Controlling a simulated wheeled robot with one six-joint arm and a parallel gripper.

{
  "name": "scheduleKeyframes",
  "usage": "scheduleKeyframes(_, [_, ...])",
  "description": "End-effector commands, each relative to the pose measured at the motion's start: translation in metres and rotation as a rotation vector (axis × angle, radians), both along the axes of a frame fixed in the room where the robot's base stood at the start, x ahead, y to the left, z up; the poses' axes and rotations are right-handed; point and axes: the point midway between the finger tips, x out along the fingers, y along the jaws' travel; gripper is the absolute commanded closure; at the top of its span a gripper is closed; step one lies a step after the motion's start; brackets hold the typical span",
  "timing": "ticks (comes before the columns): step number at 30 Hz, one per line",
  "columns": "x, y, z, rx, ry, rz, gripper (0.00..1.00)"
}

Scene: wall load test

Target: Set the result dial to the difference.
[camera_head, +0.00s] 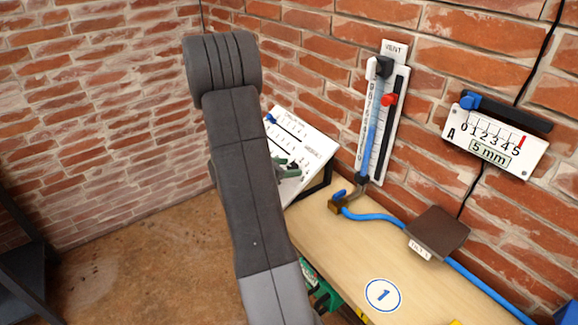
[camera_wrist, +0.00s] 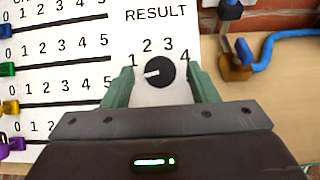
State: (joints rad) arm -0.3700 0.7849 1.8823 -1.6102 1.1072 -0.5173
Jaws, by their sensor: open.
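The result dial (camera_wrist: 160,71) is a round black knob under the word RESULT on a white board (camera_wrist: 90,85). Its white mark points left and slightly down, just below the printed 1. The numbers 1 to 4 show around it; any others are hidden. My gripper (camera_wrist: 157,68) is open, with one green finger on each side of the dial; whether either touches it I cannot tell. In the head view the gripper (camera_head: 287,168) is at the tilted board (camera_head: 312,143), and the dial cannot be made out there.
Blue, green, yellow and purple sliders (camera_wrist: 8,70) sit near their tracks' left ends. A wall gauge (camera_head: 495,140) marked A reads 0 to 5, with "5 mm" below. A tube scale (camera_head: 385,125) has a red marker. A blue hose (camera_head: 375,216) and brown block (camera_head: 438,230) lie on the bench.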

Motion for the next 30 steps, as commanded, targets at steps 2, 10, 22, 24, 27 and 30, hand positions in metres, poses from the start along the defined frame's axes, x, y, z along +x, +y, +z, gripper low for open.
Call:
scheduleKeyframes(2, [0.0028,-0.0045,-0.0021,0.001,0.001,-0.001,0.47])
scheduleKeyframes(10, [0.0052,-0.0073,-0.0039,0.001,0.0,0.001,0.47])
scheduleKeyframes(22, [0.005,-0.0071,-0.0038,0.001,0.0,0.0,0.91])
scheduleKeyframes(24, [0.0051,-0.007,-0.004,0.002,-0.001,-0.002,0.91])
scheduleKeyframes(27, [0.0052,-0.0068,-0.0045,0.007,-0.008,-0.014,0.91])
scheduleKeyframes(30, [0.0058,-0.0062,-0.005,0.017,-0.023,-0.038,0.91])
